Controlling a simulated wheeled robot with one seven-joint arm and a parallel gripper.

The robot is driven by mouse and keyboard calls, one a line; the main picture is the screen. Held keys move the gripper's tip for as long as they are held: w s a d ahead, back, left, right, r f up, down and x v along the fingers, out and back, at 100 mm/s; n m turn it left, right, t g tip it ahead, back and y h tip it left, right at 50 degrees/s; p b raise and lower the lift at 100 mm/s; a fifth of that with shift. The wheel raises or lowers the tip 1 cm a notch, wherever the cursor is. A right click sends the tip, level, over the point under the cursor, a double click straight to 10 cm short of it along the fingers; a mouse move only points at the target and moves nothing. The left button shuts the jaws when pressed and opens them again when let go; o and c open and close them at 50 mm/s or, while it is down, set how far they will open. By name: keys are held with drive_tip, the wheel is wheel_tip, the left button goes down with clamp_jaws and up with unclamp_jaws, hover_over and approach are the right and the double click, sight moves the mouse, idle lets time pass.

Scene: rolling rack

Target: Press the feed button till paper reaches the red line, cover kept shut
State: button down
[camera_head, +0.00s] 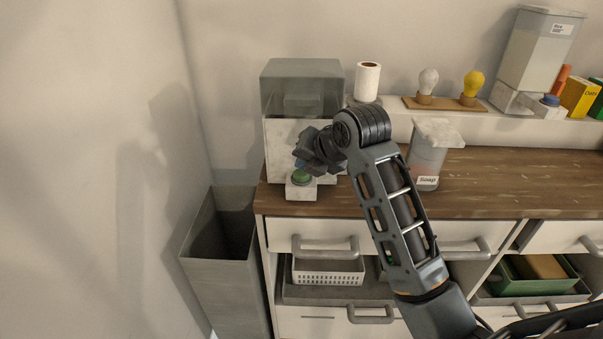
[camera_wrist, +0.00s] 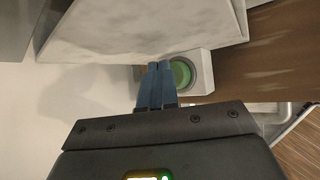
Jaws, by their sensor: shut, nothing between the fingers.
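The feed button (camera_head: 301,177) is a round green button on a small white block (camera_head: 301,191) at the front of a pale machine (camera_head: 279,143) on the counter. It also shows in the wrist view (camera_wrist: 181,73). The machine has a grey see-through cover (camera_head: 302,82) on top, which looks shut. My gripper (camera_wrist: 158,68) is shut and empty. In the wrist view its blue fingertips are beside the green button and overlap its edge; I cannot tell whether they touch it. In the head view my wrist hides part of the machine's front. I see no paper or red line.
A grey bin (camera_head: 221,244) stands on the floor left of the counter. A canister (camera_head: 427,157) stands on the wooden counter (camera_head: 489,181) to the right. A paper roll (camera_head: 367,82) and two bulbs on a wooden base (camera_head: 443,103) are on the back ledge. Drawers lie below.

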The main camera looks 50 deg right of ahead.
sight(305, 174)
drive_tip(key=shift+f+b, duration=0.35)
drive_tip(key=shift+f, duration=0.1)
idle(0.6)
drive_tip(key=shift+r, duration=0.1)
drive_tip(key=shift+r+p, duration=0.7)
drive_tip(key=shift+r, duration=0.1)
drive_tip(key=shift+r, duration=0.1)
drive_tip(key=shift+r+p, duration=2)
drive_tip(key=shift+r, duration=0.45)
